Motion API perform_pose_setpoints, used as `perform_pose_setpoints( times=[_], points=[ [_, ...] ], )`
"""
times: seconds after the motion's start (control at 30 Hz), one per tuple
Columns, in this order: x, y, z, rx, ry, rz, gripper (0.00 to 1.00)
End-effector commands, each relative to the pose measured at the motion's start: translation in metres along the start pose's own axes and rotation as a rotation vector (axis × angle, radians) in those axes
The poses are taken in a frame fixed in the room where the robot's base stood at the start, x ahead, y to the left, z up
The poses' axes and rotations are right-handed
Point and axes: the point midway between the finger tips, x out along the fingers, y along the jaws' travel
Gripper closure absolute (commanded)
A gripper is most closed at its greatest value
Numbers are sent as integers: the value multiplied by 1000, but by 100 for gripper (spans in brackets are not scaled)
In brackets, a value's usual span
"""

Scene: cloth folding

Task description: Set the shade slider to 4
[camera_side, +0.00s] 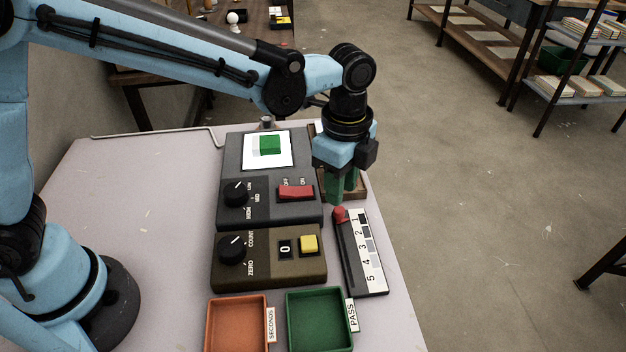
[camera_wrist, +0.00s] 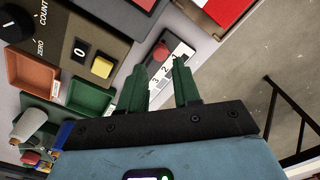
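The shade slider (camera_side: 359,252) is a dark rail with a white scale strip numbered 1 to 5, with grey patches beside the numbers. Its red knob (camera_side: 339,213) is at the far end, beside the 1. In the wrist view the red knob (camera_wrist: 160,52) shows just beyond the fingertips, and the scale (camera_wrist: 173,57) is partly hidden by a finger. My gripper (camera_side: 344,192) has green fingers pointing down, above and just behind the knob. In the wrist view my gripper (camera_wrist: 160,80) is open, with nothing between its fingers.
Left of the slider are a grey panel (camera_side: 300,213) with a screen, dial and red switch, and a brown counter box (camera_side: 270,275) with a yellow button. Orange (camera_side: 208,325) and green (camera_side: 352,345) trays sit in front. A wooden tray (camera_side: 360,188) lies behind my gripper.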

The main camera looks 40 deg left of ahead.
Motion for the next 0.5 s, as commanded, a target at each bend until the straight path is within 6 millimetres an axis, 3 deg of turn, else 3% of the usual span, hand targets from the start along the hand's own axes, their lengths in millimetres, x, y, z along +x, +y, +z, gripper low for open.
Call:
perform_pose_setpoints(
  times=[0.2,0.5],
  points=[
    [32,0,0,-1,1,0,68],
    [49,0,0,-1,1,0,68]
  ],
)
